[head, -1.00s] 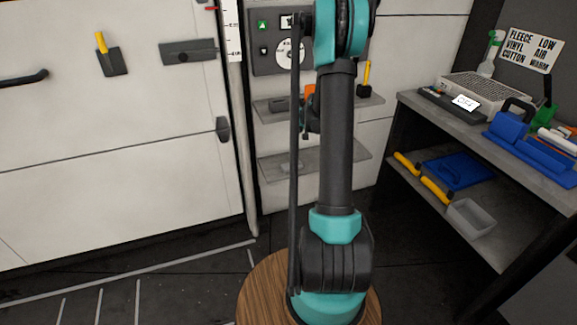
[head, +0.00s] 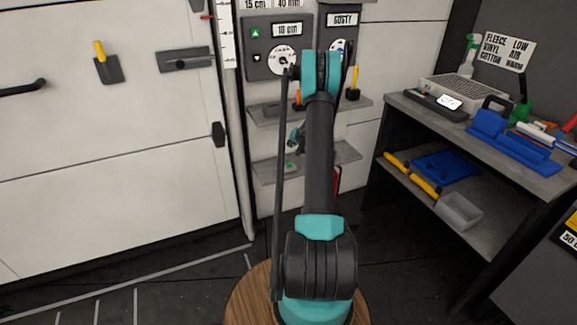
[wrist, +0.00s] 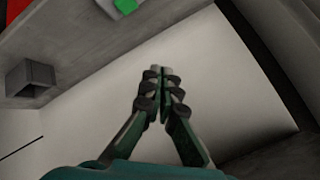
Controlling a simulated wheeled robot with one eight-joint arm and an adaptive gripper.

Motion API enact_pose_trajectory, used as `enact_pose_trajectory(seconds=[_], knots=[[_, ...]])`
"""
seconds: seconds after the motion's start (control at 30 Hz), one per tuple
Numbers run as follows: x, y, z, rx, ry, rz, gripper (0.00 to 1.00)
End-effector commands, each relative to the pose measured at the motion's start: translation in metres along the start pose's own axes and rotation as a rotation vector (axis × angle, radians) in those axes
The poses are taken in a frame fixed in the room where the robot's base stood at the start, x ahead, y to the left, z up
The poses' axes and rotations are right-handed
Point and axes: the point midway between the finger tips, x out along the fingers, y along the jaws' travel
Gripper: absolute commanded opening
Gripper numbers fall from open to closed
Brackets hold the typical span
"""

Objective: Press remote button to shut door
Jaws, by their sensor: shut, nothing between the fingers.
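A small grey remote with a green button (head: 291,167) lies on the left part of the lower grey wall shelf (head: 345,152). In the wrist view, part of the green button (wrist: 125,5) shows at the top edge, cut off by the frame. My gripper (head: 293,144) is above the lower shelf and below the upper one, near the remote and apart from it. In the wrist view its fingertips (wrist: 160,74) are together, with nothing between them. A large white panelled door (head: 110,140) with dark fittings fills the left side.
The upper wall shelf (head: 265,113) is just above my gripper and holds small tools. A grey block (wrist: 30,77) shows left in the wrist view. A workbench (head: 545,180) with blue trays and bottles stands at the right. The floor before the door is clear.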

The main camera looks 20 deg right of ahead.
Motion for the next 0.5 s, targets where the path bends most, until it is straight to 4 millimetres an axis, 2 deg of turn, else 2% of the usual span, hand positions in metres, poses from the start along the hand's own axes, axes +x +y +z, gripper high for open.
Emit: enact_pose_trajectory(seconds=[0.27, 0.5], knots=[[0.005, 0.003, 0.004, -0.001, -0.001, 0.000, 0.00], [0.024, 0.017, 0.018, -0.001, -0.001, 0.000, 0.00]])
